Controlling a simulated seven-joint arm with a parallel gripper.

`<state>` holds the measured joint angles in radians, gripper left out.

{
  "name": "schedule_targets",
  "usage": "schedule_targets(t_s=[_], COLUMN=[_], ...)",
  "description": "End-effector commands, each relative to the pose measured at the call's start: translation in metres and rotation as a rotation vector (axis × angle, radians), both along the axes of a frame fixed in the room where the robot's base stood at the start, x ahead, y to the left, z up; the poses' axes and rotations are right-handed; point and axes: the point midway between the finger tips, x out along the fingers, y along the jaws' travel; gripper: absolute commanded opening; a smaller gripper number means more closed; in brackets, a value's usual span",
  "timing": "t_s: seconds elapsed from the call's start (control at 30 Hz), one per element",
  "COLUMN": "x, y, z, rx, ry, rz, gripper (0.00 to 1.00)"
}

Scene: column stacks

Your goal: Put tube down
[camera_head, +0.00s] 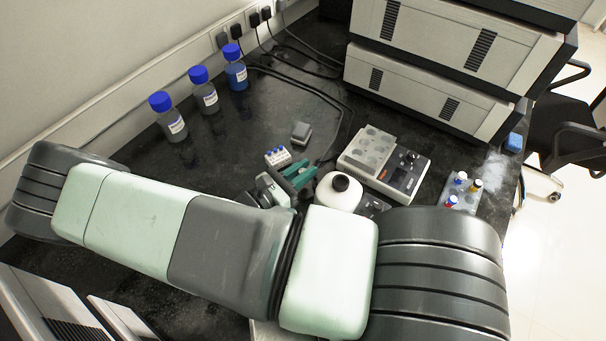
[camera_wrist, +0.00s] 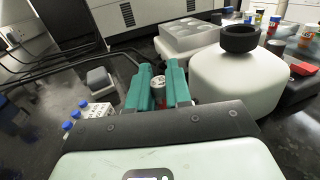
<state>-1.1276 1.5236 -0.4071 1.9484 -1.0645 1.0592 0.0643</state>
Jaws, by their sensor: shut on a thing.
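My gripper (camera_wrist: 160,82) shows its two teal fingers in the wrist view, closed on a small tube (camera_wrist: 158,84) with a pale top and some red below it. The fingers hide the tube's sides, and its lower end is out of sight. In the head view my gripper (camera_head: 297,176) is over the dark bench, between a small white rack of blue-capped tubes (camera_head: 278,157) and a white bottle with a black cap (camera_head: 340,192). The tube cannot be made out there. The white rack also shows left of the fingers in the wrist view (camera_wrist: 98,110).
A grey device with a round-welled block (camera_head: 372,150) stands behind the bottle. A rack with several coloured caps (camera_head: 462,196) is at right. A small grey box (camera_head: 300,131) lies behind my gripper. Blue-capped bottles (camera_head: 205,98) line the wall. Bare bench lies between them and the box.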

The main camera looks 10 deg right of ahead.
Motion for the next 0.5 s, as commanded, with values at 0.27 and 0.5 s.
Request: schedule_targets(t_s=[0.27,0.5], x=[0.000,0.000], y=[0.001,0.000], z=[0.057,0.085], rx=[0.002,0.002], ry=[-0.002,-0.002], rz=[0.000,0.000], gripper=[0.00,0.00])
